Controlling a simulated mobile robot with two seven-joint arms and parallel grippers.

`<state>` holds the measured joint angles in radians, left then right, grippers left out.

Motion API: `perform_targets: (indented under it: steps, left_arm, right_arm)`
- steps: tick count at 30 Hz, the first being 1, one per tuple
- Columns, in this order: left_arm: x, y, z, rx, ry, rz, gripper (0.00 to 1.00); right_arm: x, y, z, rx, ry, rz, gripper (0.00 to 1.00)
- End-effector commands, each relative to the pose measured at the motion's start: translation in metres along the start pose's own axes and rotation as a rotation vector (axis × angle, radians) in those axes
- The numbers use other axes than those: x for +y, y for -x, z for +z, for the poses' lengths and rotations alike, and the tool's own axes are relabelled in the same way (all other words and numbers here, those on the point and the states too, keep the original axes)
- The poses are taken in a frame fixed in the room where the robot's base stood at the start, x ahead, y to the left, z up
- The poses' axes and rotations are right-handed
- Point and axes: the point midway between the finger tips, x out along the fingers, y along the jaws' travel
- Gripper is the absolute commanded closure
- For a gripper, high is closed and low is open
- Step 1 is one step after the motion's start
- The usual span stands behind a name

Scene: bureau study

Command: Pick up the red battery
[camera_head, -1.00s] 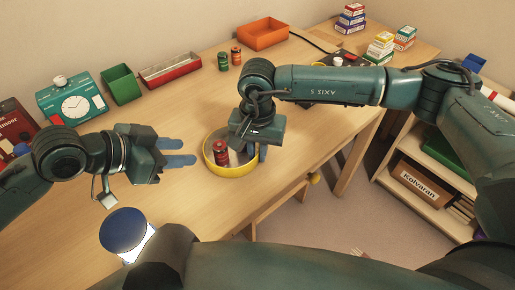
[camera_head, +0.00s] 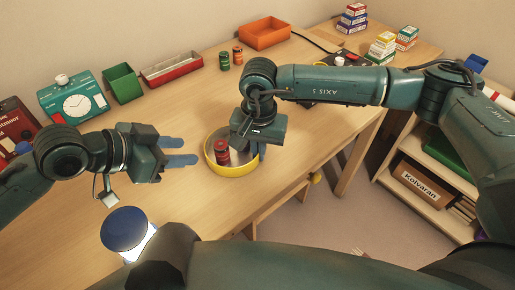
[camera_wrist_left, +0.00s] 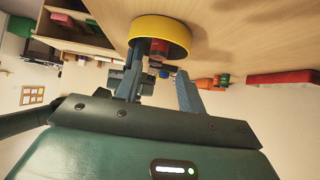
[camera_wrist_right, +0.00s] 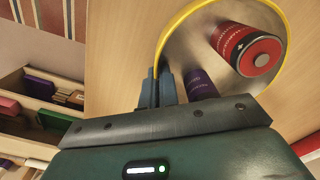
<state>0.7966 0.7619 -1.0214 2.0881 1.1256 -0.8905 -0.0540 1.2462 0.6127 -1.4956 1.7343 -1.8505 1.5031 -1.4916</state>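The red battery (camera_head: 221,152) stands in a round yellow bowl (camera_head: 232,172) on the desk. In the right wrist view the red battery (camera_wrist_right: 247,48) shows its end, with a purple battery (camera_wrist_right: 201,84) beside it in the bowl. My right gripper (camera_wrist_right: 159,88) is at the bowl's rim, its fingers close together with the rim seemingly between them. It stands at the right side of the bowl (camera_head: 261,149) in the head view. My left gripper (camera_head: 178,152) is open and empty, left of the bowl and apart from it; its parted fingers (camera_wrist_left: 160,90) point towards the bowl.
Two small cans or batteries (camera_head: 231,58) stand further back. The desk around my left gripper is mostly clear.

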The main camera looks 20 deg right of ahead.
Motion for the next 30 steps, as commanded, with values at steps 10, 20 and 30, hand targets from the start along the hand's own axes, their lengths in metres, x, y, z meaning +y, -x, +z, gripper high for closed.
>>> perform_targets:
  steps: [10,20,30]
  left_arm:
    - [-0.018,-0.01,-0.01,-0.077,0.391,-0.02,0.6]
    - [-0.038,-0.021,-0.027,-0.231,1.18,-0.122,0.6]
    - [-0.04,-0.025,-0.048,-0.383,1.965,-0.34,0.6]
  right_arm:
    - [0.0,0.001,0.0,0.001,0.0,-0.001,1.0]
    - [0.0,0.001,0.0,0.001,0.0,-0.001,1.0]
    - [0.0,0.001,0.0,0.001,0.0,-0.001,1.0]
